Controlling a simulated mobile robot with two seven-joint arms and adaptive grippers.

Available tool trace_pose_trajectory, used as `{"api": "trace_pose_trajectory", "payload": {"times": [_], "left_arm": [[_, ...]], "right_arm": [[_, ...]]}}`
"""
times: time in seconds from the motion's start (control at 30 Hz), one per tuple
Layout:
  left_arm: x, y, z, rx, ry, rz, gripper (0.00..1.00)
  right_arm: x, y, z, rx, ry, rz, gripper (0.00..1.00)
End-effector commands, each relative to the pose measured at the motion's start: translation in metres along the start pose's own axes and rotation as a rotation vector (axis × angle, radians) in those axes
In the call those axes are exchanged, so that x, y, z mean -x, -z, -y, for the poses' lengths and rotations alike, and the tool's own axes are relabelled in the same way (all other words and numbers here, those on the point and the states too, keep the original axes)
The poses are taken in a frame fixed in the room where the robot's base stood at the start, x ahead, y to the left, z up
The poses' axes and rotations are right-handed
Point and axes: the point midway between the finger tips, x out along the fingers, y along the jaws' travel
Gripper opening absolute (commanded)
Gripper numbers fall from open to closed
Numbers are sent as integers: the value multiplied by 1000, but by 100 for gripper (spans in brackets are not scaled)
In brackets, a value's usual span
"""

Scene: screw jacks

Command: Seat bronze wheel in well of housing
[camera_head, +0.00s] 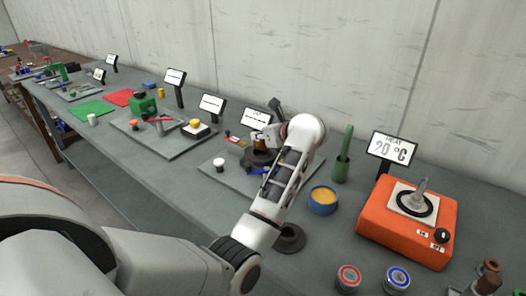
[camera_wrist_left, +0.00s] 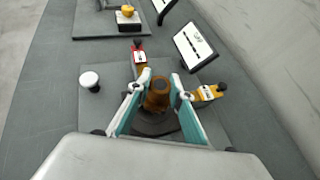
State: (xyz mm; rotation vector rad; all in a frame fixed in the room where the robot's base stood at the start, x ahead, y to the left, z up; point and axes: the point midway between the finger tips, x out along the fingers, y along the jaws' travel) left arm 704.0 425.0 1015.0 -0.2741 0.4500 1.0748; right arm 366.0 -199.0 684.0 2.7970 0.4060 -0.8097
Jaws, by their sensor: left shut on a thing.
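The bronze wheel (camera_wrist_left: 157,93) is a brown, round piece with a darker top, seen in the left wrist view between the teal-edged fingers. My left gripper (camera_wrist_left: 158,98) is shut on it. A dark round housing (camera_wrist_left: 152,126) shows below and around the wheel; its well is hidden by the wheel and fingers. I cannot tell whether the wheel touches the housing. In the head view, my left arm covers much of this spot, and a brown piece (camera_head: 258,142) shows above the dark housing (camera_head: 257,158). My right gripper is not in view.
Near the housing are a red clamp-like piece (camera_wrist_left: 139,58), a yellow one (camera_wrist_left: 208,93), a white-topped knob (camera_wrist_left: 89,80) and a sign (camera_wrist_left: 194,45). Right of my arm stand a blue bowl (camera_head: 322,207), a green cylinder (camera_head: 342,165) and an orange heater (camera_head: 400,238).

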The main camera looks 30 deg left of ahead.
Motion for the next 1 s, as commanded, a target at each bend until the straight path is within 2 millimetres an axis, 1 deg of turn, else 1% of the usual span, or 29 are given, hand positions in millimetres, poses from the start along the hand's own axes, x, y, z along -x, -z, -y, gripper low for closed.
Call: {"api": "trace_pose_trajectory", "payload": {"times": [0.13,0.3,0.43,0.63,0.77,0.8,0.87,1.0], "left_arm": [[-4,6,-1,1,1,4,0],[-19,29,-3,-1,0,3,0],[-24,38,-4,-1,2,3,0],[-22,35,-4,1,3,3,0],[-23,38,-4,1,3,2,0],[-24,40,-4,0,2,0,23],[-24,39,-4,0,2,0,37],[-24,39,-4,0,2,0,37]], "right_arm": [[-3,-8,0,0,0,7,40],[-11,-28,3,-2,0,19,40],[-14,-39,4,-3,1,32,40],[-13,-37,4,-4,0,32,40],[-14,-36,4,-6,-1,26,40],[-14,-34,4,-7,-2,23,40],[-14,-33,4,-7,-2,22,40],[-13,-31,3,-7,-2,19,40]]}}
